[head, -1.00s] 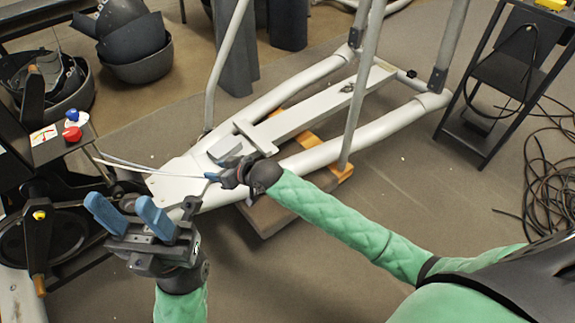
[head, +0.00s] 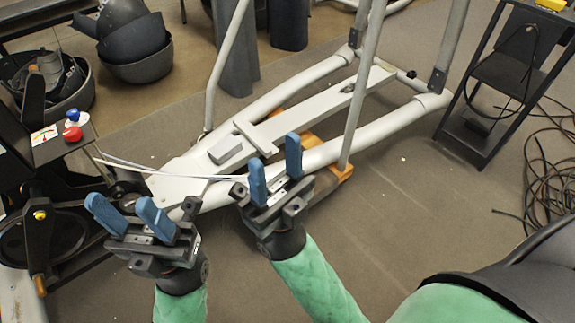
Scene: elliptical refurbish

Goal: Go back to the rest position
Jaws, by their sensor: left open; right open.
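My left gripper (head: 130,217) is at the lower left of the head view, with its two blue fingers apart and nothing between them. My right gripper (head: 274,172) is beside it, to the right and a little higher, also open and empty, its blue fingers pointing up in the picture. Both green sleeved arms come up from the bottom edge. The grippers are apart from each other. The grey elliptical frame (head: 290,118) lies beyond them, and the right gripper covers part of its near tube.
A control panel with a red knob (head: 72,134) and a blue knob (head: 72,115) is at the left. Pale cables (head: 150,169) run from it behind my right gripper. A black cart (head: 500,90) and coiled black cable (head: 548,170) are at the right.

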